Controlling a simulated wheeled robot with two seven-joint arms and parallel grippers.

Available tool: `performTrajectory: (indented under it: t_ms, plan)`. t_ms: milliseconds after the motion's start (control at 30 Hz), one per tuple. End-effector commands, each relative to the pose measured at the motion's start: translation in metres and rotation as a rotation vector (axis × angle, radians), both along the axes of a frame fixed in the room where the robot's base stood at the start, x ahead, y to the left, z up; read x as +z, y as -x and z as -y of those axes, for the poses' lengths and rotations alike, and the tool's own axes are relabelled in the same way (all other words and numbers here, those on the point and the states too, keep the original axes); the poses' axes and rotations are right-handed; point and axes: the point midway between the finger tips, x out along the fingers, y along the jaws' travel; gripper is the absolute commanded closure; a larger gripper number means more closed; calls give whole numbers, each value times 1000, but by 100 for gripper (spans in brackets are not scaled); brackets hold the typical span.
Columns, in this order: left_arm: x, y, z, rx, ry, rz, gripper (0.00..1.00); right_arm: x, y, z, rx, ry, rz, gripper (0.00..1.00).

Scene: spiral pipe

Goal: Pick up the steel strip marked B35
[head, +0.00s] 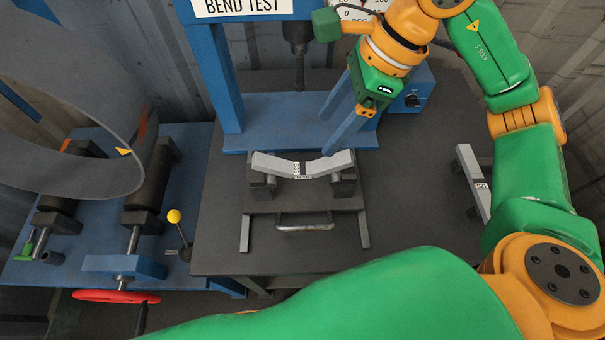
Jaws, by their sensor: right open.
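A grey steel strip (272,162), bent into a shallow V, rests across two supports under the bend test press. A small upright label at its middle appears to read B35. My right gripper (326,136) comes down from the upper right. Its two long blue fingers are spread apart, with nothing between them. The lower fingertip is close above the strip's right half; I cannot tell whether they touch. My left gripper is out of view.
Another grey strip (466,165) with a label lies at the table's right. The blue press frame (222,85) stands behind the bent strip. A metal handle (304,227) is in front. A roller machine (152,180) with a curved sheet stands left. The dark table (420,225) is bare at front right.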

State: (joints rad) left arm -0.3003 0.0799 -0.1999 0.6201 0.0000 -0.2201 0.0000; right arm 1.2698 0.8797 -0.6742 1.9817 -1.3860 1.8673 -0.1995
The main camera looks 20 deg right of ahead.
Motion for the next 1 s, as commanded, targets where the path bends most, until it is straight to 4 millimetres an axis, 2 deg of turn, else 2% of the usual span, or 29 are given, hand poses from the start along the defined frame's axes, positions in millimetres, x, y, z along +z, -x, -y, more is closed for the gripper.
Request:
performTrajectory:
  t_ms: [33,100,267,467,600,733,967,1000]
  plan:
    - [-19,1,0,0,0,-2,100,-19,0,0,0,0,0,28]
    - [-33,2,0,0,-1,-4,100,-33,0,0,0,0,0,28]
    - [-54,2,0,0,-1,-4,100,-54,0,0,0,0,0,28]
    - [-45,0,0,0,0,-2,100,-69,-3,-10,2,0,-4,28]
    - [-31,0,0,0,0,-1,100,-89,-7,-25,3,-1,-7,28]
    - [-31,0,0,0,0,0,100,-109,-11,-32,0,0,-3,28]
    - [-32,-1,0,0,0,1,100,-113,-11,-33,0,-1,0,28]
    - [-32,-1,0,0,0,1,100,-113,-11,-33,0,-1,0,38]
